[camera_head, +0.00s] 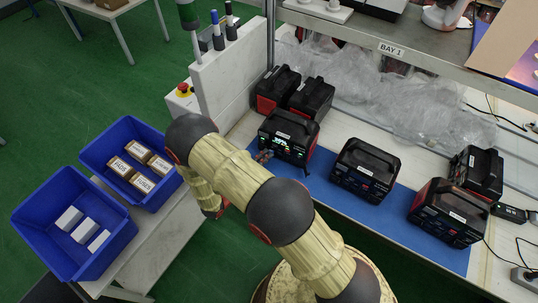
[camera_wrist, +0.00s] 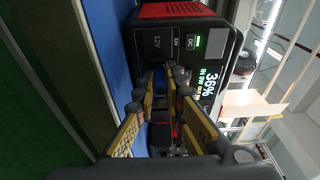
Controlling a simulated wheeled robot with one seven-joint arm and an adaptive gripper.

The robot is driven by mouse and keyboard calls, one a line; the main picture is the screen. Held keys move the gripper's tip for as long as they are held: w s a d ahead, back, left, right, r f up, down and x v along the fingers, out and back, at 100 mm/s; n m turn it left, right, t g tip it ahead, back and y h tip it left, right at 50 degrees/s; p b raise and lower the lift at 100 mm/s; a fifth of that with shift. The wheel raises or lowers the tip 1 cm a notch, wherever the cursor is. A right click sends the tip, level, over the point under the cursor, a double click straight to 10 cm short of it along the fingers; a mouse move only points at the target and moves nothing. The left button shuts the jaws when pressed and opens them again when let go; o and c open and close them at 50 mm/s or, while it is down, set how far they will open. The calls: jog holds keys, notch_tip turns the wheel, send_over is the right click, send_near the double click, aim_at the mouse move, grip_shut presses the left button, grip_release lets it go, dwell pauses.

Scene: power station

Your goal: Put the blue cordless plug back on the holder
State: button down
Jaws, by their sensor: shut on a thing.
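My gripper (camera_wrist: 163,84) is shut, its fingers close in front of a black and red power station (camera_wrist: 190,48). A small blue patch (camera_wrist: 159,90) shows between the fingers; I take it for the blue cordless plug, mostly hidden. In the head view my arm hides most of the gripper; only its tip (camera_head: 264,156) shows beside the station with the lit display (camera_head: 289,137). The wrist view reads 36% on that display.
More black and red power stations (camera_head: 365,168) stand on the bench with a blue mat (camera_head: 335,203). Two blue crates (camera_head: 106,255) with boxes are at the left. A red emergency button (camera_head: 184,89) sits near the holder. A shelf marked BAY 1 (camera_head: 391,49) overhangs the back.

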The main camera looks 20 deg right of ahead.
jog(key=shift+s+a+f, duration=0.1)
jog(key=shift+s, duration=0.05)
dwell(0.3)
jog(key=shift+s+p+v, duration=0.2)
jog(key=shift+p+v, duration=0.05)
jog(key=shift+v, duration=0.65)
jog(key=shift+s+p+v, duration=0.15)
jog(key=shift+p+v, duration=0.05)
jog(key=shift+v, duration=0.7)
jog(key=shift+d, duration=0.2)
